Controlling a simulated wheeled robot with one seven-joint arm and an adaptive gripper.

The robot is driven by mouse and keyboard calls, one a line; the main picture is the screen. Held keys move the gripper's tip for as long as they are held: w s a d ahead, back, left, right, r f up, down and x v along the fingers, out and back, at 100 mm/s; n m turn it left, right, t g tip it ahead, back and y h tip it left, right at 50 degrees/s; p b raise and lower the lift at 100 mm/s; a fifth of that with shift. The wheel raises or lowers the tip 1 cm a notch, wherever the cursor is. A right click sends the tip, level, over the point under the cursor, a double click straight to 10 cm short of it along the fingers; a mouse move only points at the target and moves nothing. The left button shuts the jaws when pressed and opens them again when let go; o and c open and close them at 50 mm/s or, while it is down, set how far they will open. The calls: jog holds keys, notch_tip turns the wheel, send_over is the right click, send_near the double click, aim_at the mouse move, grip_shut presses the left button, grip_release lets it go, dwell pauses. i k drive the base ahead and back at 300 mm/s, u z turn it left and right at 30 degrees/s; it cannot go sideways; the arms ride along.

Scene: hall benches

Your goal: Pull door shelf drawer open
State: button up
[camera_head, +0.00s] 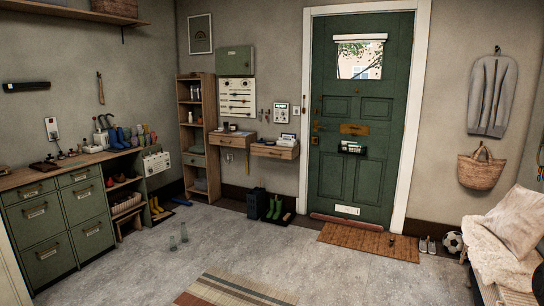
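Beside the green door (361,175), two small wooden wall shelves with drawer fronts hang on the back wall. The shelf nearest the door (273,152) has a drawer front with a small dark pull, and small items lie on its top. The other shelf (231,140) hangs to its left, next to the tall bookcase. Both drawer fronts look flush and shut at this distance. I cannot tell from the picture which of the two is the door shelf. My gripper and arm are not in view.
Green boots (274,208) and a dark box (257,203) stand under the shelves. A brown doormat (369,242) lies before the door. Two glass-like objects (179,238) stand on the open floor at left, and a striped rug (238,289) lies in front.

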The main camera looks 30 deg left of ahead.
aim_at(287, 155)
jog(key=u, duration=0.2)
jog(key=i, duration=0.6)
jog(key=u, duration=1)
jog(key=i, duration=1.95)
jog(key=u, duration=0.65)
jog(key=i, duration=2.1)
jog(key=z, duration=0.8)
jog(key=i, duration=1.9)
jog(key=z, duration=0.7)
